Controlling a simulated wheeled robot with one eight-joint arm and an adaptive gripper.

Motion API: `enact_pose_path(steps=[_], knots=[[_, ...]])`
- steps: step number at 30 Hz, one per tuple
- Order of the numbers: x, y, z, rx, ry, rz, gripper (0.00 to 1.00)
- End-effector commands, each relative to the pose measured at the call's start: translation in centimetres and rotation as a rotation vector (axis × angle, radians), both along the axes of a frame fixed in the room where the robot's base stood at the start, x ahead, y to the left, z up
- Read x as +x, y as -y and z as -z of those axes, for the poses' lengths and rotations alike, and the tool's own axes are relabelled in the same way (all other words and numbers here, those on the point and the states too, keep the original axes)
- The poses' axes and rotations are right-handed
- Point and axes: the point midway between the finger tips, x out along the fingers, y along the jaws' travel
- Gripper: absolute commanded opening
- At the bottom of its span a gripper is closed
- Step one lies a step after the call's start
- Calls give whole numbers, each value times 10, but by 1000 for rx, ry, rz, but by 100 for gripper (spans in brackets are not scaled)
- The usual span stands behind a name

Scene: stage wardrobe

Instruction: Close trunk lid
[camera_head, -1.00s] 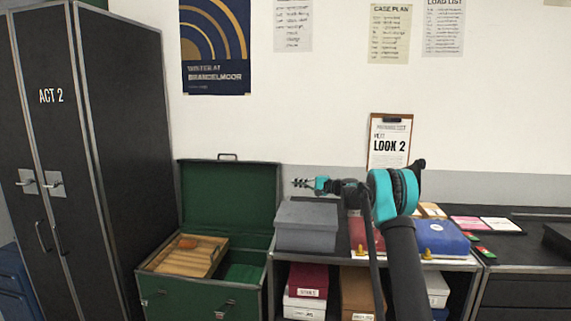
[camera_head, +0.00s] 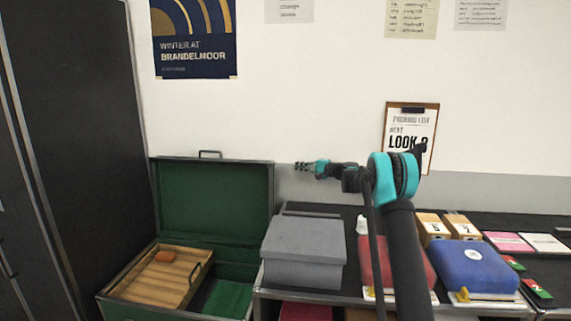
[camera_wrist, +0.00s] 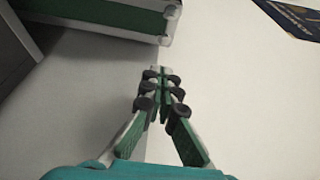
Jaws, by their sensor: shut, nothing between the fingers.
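The trunk (camera_head: 120,296) is dark green with metal edging and stands at the lower left in the head view. Its lid (camera_head: 212,198) is open and upright at the back, with a handle on its top edge. A wooden tray (camera_head: 150,289) with an orange-brown item (camera_head: 165,256) sits inside on the left. My gripper (camera_head: 299,166) is shut and empty, pointing left, just right of the lid's upper right edge in the picture. In the wrist view my gripper (camera_wrist: 155,72) appears apart from the lid's metal-edged corner (camera_wrist: 166,38).
A grey box (camera_head: 303,252) sits on the shelf top right of the trunk, below my gripper. Red (camera_head: 400,262) and blue (camera_head: 473,267) cases lie farther right. A dark wardrobe (camera_head: 85,120) stands left. A clipboard (camera_head: 408,135) hangs on the wall behind.

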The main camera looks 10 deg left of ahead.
Motion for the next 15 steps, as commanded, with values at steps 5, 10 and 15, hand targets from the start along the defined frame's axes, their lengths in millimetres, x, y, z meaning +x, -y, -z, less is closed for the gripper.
enact_pose_path(steps=[5,10,15], knots=[[7,-23,1,0,0,-2,0],[18,-51,3,0,0,-2,0],[28,-74,4,0,0,-1,0]])
